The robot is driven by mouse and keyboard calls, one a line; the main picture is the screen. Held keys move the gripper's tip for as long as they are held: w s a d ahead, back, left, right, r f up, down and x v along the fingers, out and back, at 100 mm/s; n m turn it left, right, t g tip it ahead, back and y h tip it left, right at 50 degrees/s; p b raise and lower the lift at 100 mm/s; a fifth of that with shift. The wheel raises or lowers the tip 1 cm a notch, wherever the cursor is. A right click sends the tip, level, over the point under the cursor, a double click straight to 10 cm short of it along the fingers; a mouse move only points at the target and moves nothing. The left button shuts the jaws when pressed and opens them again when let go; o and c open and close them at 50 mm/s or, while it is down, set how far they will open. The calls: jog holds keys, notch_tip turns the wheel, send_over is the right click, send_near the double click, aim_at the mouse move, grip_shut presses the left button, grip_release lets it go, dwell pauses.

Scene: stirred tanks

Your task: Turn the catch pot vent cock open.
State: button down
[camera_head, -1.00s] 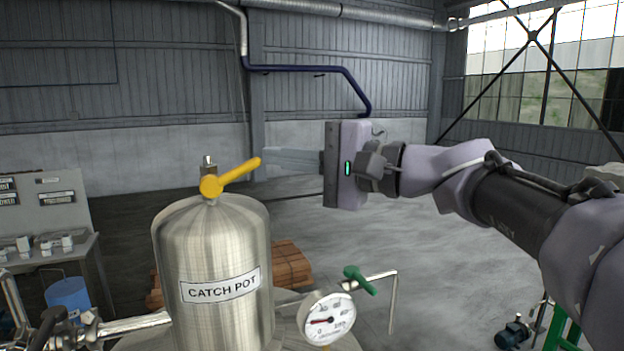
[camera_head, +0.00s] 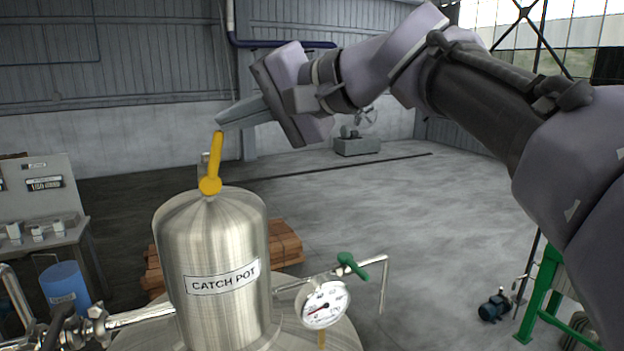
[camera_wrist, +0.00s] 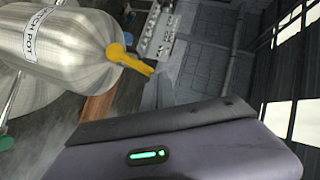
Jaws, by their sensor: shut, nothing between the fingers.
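The catch pot (camera_head: 214,240) is a domed, brushed-steel vessel with a "CATCH POT" label, at the left of centre in the head view. Its vent cock (camera_head: 212,165) on top has a yellow lever, whose tip points nearly straight up in the picture. The lever also shows in the wrist view (camera_wrist: 130,60), beside the pot's dome. My gripper (camera_head: 222,122) is shut and empty. Its fingertips are at the lever's free end, overlapping or touching it; I cannot tell which.
A pressure gauge (camera_head: 325,305) and a green-handled valve (camera_head: 352,265) stand right of the pot. Steel piping (camera_head: 135,318) runs off at lower left. A blue drum (camera_head: 64,286) stands farther left, and stacked wood (camera_head: 287,240) lies behind. The air above the pot's right side is clear below my arm.

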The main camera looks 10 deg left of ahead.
jog(key=shift+s+a+r, duration=0.15)
jog(key=shift+a, duration=0.3)
dwell(0.4)
jog(key=b+v, duration=0.2)
jog(key=v, duration=1.5)
